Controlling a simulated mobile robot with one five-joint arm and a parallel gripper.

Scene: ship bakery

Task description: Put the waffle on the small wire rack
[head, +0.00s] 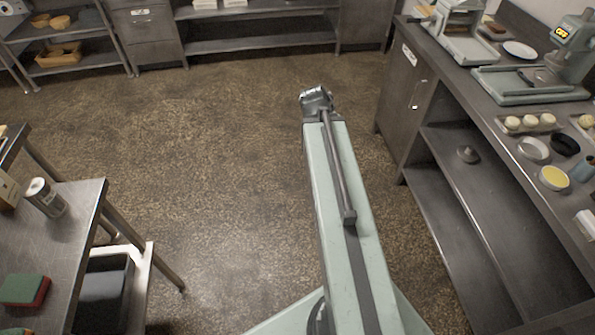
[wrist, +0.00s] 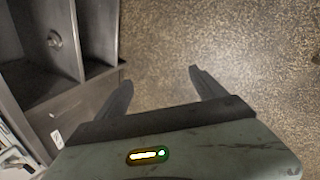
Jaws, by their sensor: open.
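My gripper (wrist: 160,92) is open and empty in the wrist view, its two dark fingers spread apart over the speckled floor. In the head view my arm reaches forward over the open floor, and the gripper's fingers cannot be made out there. I cannot make out a waffle or a small wire rack in either view.
A steel table (head: 60,240) at left holds a shaker (head: 45,197) and a sponge (head: 24,290). The floor between is clear.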

